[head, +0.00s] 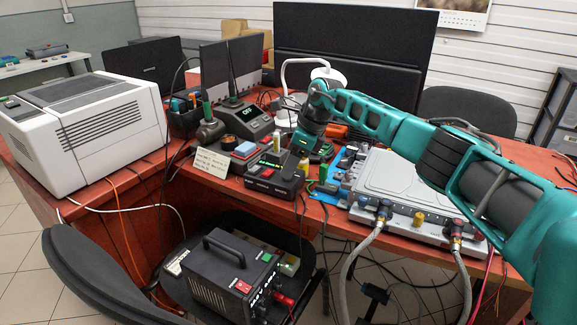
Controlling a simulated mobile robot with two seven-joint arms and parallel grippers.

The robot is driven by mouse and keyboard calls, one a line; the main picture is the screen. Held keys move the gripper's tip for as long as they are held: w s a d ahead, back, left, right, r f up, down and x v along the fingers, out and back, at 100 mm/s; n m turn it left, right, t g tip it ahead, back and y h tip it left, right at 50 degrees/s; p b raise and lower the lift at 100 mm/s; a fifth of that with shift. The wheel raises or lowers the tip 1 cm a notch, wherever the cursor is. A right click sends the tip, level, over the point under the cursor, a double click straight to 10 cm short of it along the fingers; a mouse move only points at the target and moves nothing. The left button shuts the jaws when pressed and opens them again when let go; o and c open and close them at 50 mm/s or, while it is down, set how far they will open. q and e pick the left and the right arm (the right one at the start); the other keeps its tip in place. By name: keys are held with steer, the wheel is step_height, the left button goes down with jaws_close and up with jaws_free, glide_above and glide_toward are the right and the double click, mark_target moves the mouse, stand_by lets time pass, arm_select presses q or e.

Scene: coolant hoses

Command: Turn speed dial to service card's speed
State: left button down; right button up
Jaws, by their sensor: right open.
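The cream card (212,162) stands propped on the red desk left of centre; its printed lines are too small to read. My right arm reaches in from the right and bends down at the wrist. Its gripper (291,163) points down, open, over the back of a small black box (274,182) with red marks on its front. Whether it touches the box is unclear. I cannot make out the speed dial for certain; the gripper may hide part of the box's top. My left gripper is not in view.
A grey unit (390,178) with two hoses on its front sits right of the black box, below my arm. A white printer-like machine (85,125) stands left. A black handled box (228,275) sits lower, before the desk. Cables and tools crowd the desktop.

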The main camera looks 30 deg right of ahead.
steer(key=p+v, duration=0.1)
steer(key=v, duration=1)
